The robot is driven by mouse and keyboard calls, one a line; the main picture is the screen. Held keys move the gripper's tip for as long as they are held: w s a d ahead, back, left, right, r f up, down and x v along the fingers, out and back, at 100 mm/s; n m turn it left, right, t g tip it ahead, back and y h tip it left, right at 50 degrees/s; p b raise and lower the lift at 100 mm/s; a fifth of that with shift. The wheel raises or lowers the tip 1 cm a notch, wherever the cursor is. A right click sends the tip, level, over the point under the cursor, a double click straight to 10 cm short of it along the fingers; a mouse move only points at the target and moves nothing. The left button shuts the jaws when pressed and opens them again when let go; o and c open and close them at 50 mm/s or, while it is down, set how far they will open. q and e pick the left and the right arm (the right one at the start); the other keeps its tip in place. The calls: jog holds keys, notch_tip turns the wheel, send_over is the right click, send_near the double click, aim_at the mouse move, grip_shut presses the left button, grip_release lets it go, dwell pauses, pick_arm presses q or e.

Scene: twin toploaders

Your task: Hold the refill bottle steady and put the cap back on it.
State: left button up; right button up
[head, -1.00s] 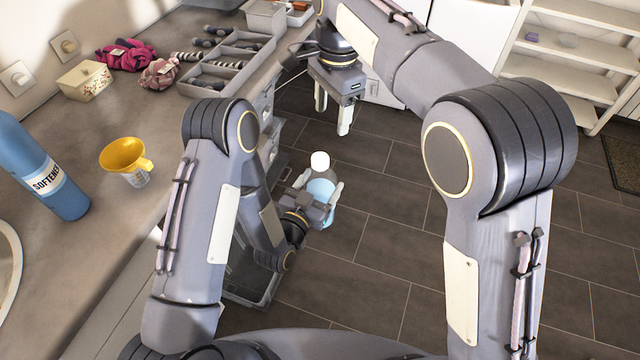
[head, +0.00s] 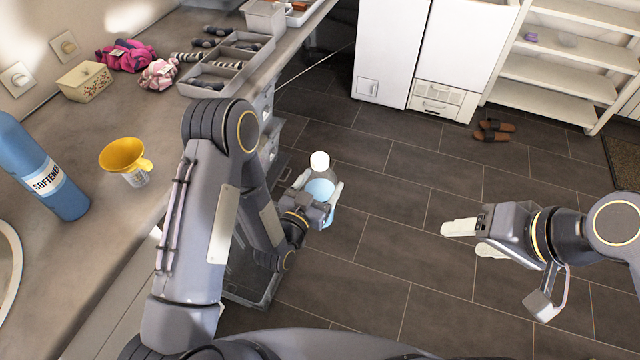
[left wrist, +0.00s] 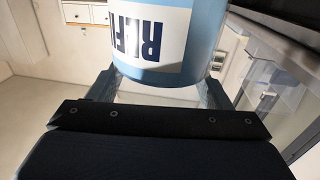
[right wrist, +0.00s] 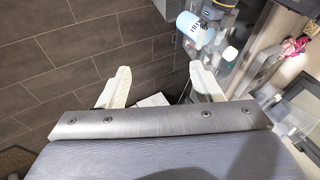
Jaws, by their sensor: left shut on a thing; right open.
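The refill bottle (head: 320,189) is light blue with a grey upper part and stands about upright in my left gripper (head: 318,201), held over the floor. Its labelled side fills the top of the left wrist view (left wrist: 200,45), between the fingers. A white cap (head: 319,161) is at the top of the bottle; I cannot tell how tightly it sits. The bottle (right wrist: 193,30) and white cap (right wrist: 230,53) also show in the right wrist view. My right gripper (head: 470,238) is open and empty, well to the right of the bottle.
The counter on the left bears a blue softener bottle (head: 48,172), a yellow funnel-like cup (head: 124,155), a floral box (head: 84,82) and a grey divided tray (head: 228,62). Slippers (head: 493,130) lie near white shelves (head: 555,72). The floor between my grippers is clear.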

jog(key=shift+n+t+h, duration=0.4)
jog(key=shift+n+t, duration=0.2)
jog(key=shift+n, duration=0.1)
jog(key=s+f, duration=0.1)
jog(key=s, duration=0.1)
jog(key=s+f, duration=0.1)
jog(key=f, duration=0.1)
jog(key=shift+s+f, duration=0.15)
jog(key=shift+s, duration=0.2)
pick_arm(q)
jog(key=shift+r, duration=0.15)
jog(key=s+a+r+n+y, duration=0.1)
jog(key=a+r+n+y, duration=0.1)
jog(key=a, duration=0.6)
jog(key=s+a+r+n+t+y, duration=0.1)
jog(key=a+r+n+y, duration=0.1)
jog(key=a+y, duration=0.3)
jog(key=a, duration=0.2)
jog(key=shift+a+n, duration=0.3)
jog(key=shift+a, duration=0.05)
